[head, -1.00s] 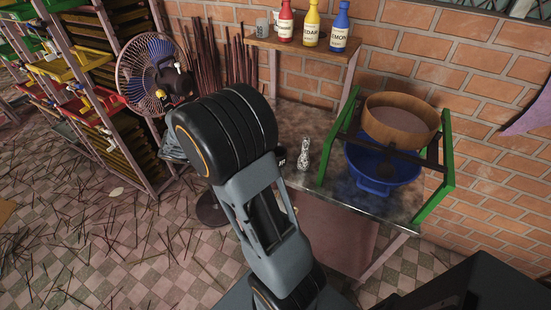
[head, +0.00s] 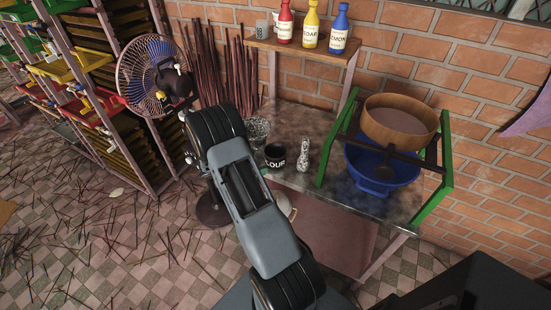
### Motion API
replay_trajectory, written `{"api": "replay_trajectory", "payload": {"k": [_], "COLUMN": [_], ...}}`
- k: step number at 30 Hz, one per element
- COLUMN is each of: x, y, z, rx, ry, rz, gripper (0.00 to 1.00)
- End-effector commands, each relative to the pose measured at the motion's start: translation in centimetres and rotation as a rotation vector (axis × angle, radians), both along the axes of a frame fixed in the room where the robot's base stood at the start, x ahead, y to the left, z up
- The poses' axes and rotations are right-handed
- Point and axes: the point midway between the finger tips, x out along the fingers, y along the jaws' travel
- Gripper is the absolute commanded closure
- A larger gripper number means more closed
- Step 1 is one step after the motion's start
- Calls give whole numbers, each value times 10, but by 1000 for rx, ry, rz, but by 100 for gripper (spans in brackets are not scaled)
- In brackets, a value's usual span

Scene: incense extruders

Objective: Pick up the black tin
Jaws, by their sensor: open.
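The black tin (head: 275,156) stands upright near the front left edge of the metal-topped table (head: 345,195). It has white lettering, partly readable as "LOUR". My arm's upper links pass just left of it and in front of the table. I cannot make out my gripper's fingers in the head view; my own arm seems to hide them. Nothing is seen touching the tin.
A patterned slim bottle (head: 303,155) stands right of the tin, and a clear glass (head: 257,130) behind it to the left. A green frame (head: 435,180) with a wooden sieve (head: 400,122) and blue basin (head: 380,170) fills the table's right. A fan (head: 150,75) stands left.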

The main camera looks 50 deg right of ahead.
Motion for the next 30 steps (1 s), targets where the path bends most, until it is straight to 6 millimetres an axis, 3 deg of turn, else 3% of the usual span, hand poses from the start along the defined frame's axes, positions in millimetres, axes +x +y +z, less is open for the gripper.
{"api": "replay_trajectory", "payload": {"k": [7,18,27,30], "x": [-4,-15,-16,-16], "y": [-13,-51,-54,-54], "z": [-4,-19,-21,-21], "rx": [0,1,1,1], "ry": [0,-1,-1,-1], "rz": [-2,-3,0,0], "gripper": [0,0,0,10]}}
